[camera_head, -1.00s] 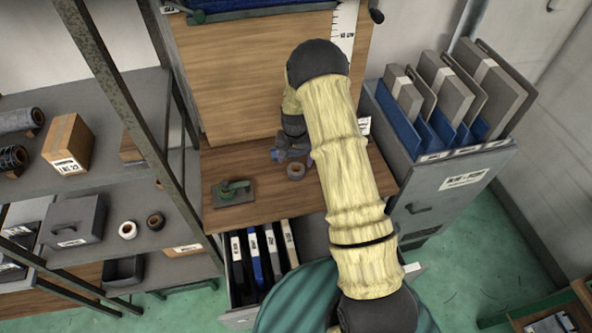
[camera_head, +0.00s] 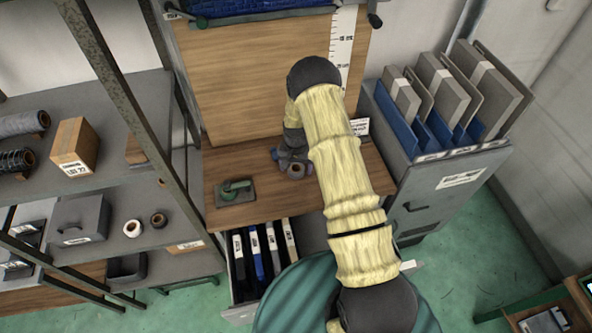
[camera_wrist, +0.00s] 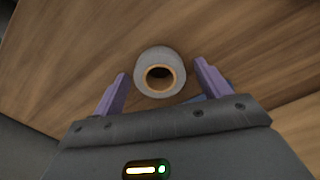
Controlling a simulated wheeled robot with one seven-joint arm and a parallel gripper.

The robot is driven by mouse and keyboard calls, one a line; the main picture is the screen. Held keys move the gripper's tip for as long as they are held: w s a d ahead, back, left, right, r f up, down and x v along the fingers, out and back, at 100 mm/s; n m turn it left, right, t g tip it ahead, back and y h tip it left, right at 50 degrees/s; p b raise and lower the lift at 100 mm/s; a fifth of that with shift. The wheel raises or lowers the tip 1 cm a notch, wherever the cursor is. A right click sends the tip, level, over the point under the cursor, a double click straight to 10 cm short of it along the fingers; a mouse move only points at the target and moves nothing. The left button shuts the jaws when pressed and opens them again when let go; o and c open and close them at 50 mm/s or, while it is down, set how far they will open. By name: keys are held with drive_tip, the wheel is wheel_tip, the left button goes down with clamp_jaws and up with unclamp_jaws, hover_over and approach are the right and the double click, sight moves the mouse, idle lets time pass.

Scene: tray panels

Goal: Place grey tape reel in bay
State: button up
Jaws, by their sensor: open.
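The grey tape reel (camera_head: 296,171) stands on the wooden worktop (camera_head: 250,172). In the wrist view the reel (camera_wrist: 142,72) shows as a grey ring with a tan core, seen from above. My gripper (camera_wrist: 159,82) is open, with its two purple fingers on either side of the reel's near part and gaps to both. In the head view my gripper (camera_head: 284,158) is right beside the reel, partly hidden by my arm. I cannot tell which spot is the bay.
A green-handled tool (camera_head: 235,191) on a dark plate lies left on the worktop. An open drawer of binders (camera_head: 238,311) is below. A cabinet (camera_head: 455,185) with upright files stands right.

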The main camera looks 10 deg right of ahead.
drive_tip(key=c, duration=1.2)
drive_tip(key=shift+o, duration=0.2)
drive_tip(key=shift+r, duration=0.1)
wheel_tip(320, 180, up, 10)
drive_tip(key=b, duration=0.4)
